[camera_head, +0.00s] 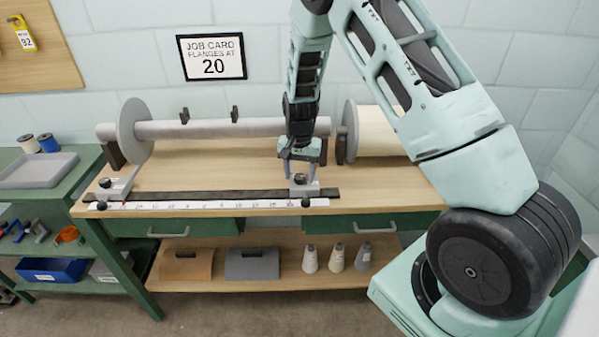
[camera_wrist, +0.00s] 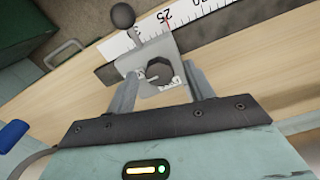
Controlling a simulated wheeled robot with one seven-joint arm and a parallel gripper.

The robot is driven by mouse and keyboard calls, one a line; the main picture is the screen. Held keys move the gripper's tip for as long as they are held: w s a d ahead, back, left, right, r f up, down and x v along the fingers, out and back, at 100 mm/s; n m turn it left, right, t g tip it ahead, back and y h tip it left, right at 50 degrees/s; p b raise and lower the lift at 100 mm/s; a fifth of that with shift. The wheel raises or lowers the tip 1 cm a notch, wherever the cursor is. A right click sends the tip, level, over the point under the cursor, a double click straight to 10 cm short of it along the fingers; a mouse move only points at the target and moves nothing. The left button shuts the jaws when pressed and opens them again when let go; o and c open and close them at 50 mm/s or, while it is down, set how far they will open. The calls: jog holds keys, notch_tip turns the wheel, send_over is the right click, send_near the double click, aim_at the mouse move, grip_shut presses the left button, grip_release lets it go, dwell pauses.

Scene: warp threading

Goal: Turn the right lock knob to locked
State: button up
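The right lock knob (camera_head: 300,178) is a small dark knob on a grey sliding block on the bench rail. In the wrist view the knob (camera_wrist: 159,72) is dark and many-sided, with a pale mark toward its left side. Small white labels lie beside it on the grey plate (camera_wrist: 136,61); their lettering is too small to read. My gripper (camera_head: 301,168) points down over this block. In the wrist view my gripper (camera_wrist: 160,75) is open, one finger on each side of the knob, with gaps showing between fingers and knob.
A black ball handle (camera_wrist: 122,15) sticks out from the block beside the white scale (camera_wrist: 193,22). The left block has its own dark knob (camera_head: 104,182). A roller with a flange (camera_head: 133,130) lies behind the rail. A job card (camera_head: 212,57) reads 20.

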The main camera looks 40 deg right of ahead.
aim_at(299, 176)
notch_tip(299, 176, up, 17)
jog(key=b, duration=0.1)
jog(key=shift+r, duration=0.2)
dwell(0.3)
dwell(0.4)
jog(key=s+a+r+n+y, duration=0.1)
jog(key=s+a+n, duration=0.3)
jog(key=a, duration=0.5)
jog(key=s+a+r+n, duration=0.1)
jog(key=s+a+n, duration=0.2)
jog(key=s+a, duration=0.45)
jog(key=s+a+n, duration=0.5)
jog(key=s, duration=0.5)
jog(key=s+a+n, duration=0.4)
jog(key=s+a, duration=0.1)
jog(key=s, duration=0.5)
jog(key=shift+a+f+n, duration=0.15)
jog(key=shift+f+n, duration=0.25)
jog(key=shift+f, duration=0.05)
